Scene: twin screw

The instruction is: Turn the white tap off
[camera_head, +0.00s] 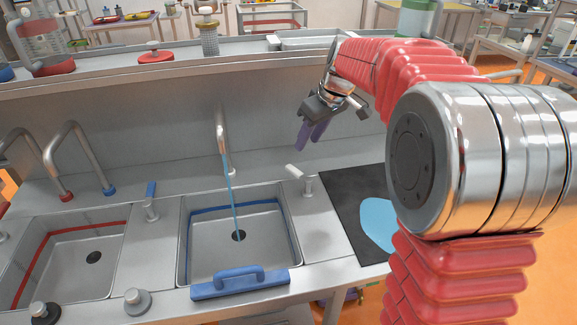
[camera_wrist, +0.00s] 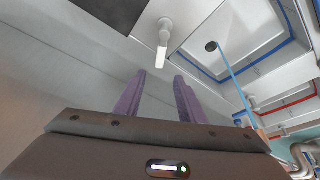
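The white tap (camera_head: 296,173) stands on the steel counter just right of the blue-rimmed sink (camera_head: 183,250). Its white handle points toward the upper left in the head view. In the wrist view the white tap (camera_wrist: 163,42) is near the top middle, ahead of the fingertips. A steel spout (camera_head: 221,125) pours a blue stream of water (camera_head: 231,190) into the sink; the stream (camera_wrist: 232,72) also shows in the wrist view. My gripper (camera_head: 309,140) has purple fingers and hangs above and behind the tap, apart from it. In the wrist view my gripper (camera_wrist: 160,80) is open and empty.
A blue-handled tap (camera_head: 151,200) stands between the two sinks. A red-rimmed sink (camera_head: 65,265) is at the left. A blue handled bar (camera_head: 240,282) lies along the middle sink's front. A black mat (camera_head: 345,205) with a light blue patch (camera_head: 377,220) lies right of the white tap.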

